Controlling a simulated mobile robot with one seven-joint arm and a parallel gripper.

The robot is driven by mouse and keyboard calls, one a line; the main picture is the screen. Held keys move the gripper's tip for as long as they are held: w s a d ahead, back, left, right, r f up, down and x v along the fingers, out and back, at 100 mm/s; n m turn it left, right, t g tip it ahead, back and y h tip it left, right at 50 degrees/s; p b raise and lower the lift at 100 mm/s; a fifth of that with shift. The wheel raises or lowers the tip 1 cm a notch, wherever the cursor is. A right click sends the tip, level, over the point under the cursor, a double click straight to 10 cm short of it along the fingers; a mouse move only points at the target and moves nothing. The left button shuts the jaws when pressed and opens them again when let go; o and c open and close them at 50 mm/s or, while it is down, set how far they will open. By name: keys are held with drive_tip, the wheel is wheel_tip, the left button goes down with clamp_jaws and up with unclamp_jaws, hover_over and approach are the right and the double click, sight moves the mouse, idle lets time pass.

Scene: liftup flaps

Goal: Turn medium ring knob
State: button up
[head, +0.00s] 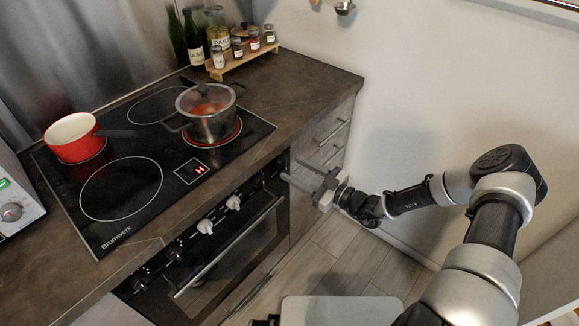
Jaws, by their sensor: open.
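The oven's control panel below the cooktop (75,205) carries several knobs. Two are white, a right one (233,202) and one left of it (205,226); darker knobs (173,252) and (140,284) sit further left. I cannot tell which belongs to the medium ring, as no markings are readable. My gripper (291,170) is open and empty, with its fingers pointing left toward the counter front, right of the white knobs and apart from them.
A glass-lidded pot (208,122) stands on a red-glowing ring; a red pan (72,137) stands at the cooktop's left. The oven handle (228,246) runs below the knobs. Drawers (325,140) lie behind my gripper. Bottles and a spice rack (240,60) stand at the back.

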drive_tip(key=v, duration=1.4)
drive_tip(key=shift+s+p, duration=0.15)
drive_tip(key=shift+p, duration=0.15)
drive_tip(key=shift+d+r, duration=0.1)
